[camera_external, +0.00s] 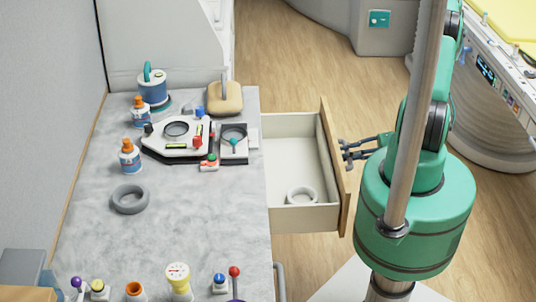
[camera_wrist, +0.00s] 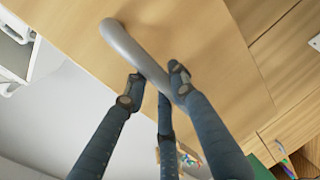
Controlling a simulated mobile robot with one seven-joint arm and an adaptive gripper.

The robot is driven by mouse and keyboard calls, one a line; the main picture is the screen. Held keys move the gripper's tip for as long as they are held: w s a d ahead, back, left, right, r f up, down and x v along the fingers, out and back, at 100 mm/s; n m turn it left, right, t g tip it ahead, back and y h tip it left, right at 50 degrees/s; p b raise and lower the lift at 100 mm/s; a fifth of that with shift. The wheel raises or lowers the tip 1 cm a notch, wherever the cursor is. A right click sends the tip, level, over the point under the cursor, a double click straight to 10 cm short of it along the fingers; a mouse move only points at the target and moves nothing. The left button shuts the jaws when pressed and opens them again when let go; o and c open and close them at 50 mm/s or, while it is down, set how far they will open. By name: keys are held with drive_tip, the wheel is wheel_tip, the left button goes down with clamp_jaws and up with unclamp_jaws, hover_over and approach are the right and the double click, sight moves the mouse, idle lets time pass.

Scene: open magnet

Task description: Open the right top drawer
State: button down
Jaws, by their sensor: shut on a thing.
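The drawer (camera_external: 338,185) is pulled well out from the right side of the grey counter. It has a wooden front and pale inner walls, and a light grey ring (camera_external: 291,195) lies inside. My gripper (camera_external: 346,150) is at the outer face of the drawer front in the external view. In the wrist view, my gripper (camera_wrist: 158,83) is shut on the grey bar handle (camera_wrist: 128,45), with dark fingers on both sides of it. The wooden drawer front (camera_wrist: 215,60) fills much of that view. The handle is too small to make out in the external view.
The counter (camera_external: 210,240) holds bottles (camera_external: 130,157), a grey ring (camera_external: 129,200), a white device (camera_external: 178,140) and several coloured knobs. Wooden floor (camera_external: 285,70) is clear behind the drawer. White equipment (camera_external: 490,100) stands at the far right.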

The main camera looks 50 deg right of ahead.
drive_tip(key=shift+f, duration=0.1)
drive_tip(key=c, duration=1.5)
unclamp_jaws()
drive_tip(key=shift+o, duration=0.2)
drive_tip(key=v, duration=1.2)
